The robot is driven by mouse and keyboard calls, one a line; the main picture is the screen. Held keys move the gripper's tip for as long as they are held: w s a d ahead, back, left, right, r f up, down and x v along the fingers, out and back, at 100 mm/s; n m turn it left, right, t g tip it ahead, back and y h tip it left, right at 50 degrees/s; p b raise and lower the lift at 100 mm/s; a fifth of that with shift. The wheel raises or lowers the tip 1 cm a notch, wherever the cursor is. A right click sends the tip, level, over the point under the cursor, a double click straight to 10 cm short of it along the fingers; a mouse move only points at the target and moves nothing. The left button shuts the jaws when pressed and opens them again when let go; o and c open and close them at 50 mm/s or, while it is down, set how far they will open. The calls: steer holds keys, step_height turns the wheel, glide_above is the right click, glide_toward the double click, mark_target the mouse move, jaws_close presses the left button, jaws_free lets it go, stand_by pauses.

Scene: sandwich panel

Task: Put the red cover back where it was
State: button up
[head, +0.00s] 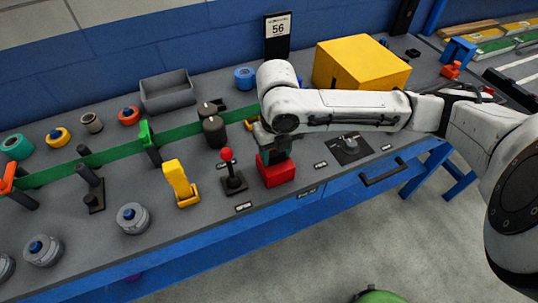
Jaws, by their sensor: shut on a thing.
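The red cover (276,172) is a small red box-like piece near the front edge of the grey bench top, right of a red-knobbed joystick. My gripper (271,153) points down on it from above and is shut on its upper part. The fingertips are partly hidden by the cover and the arm. The cover looks upright and at or close to the bench surface; I cannot tell whether it touches. What lies under the cover is hidden.
The joystick (231,170) stands close left of the cover, with a yellow lever piece (180,183) beyond it. A black plate with a grey knob (349,148) is to the right. Dark cylinders (214,132) and a green strip (104,157) lie behind. A yellow box (360,66) stands farther back.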

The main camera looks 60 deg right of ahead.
steer(key=shift+f, duration=0.1)
steer(key=o, duration=1.1)
step_height(320, 180, up, 12)
steer(key=shift+r, duration=0.2)
steer(key=shift+s, duration=0.1)
stand_by(0.4)
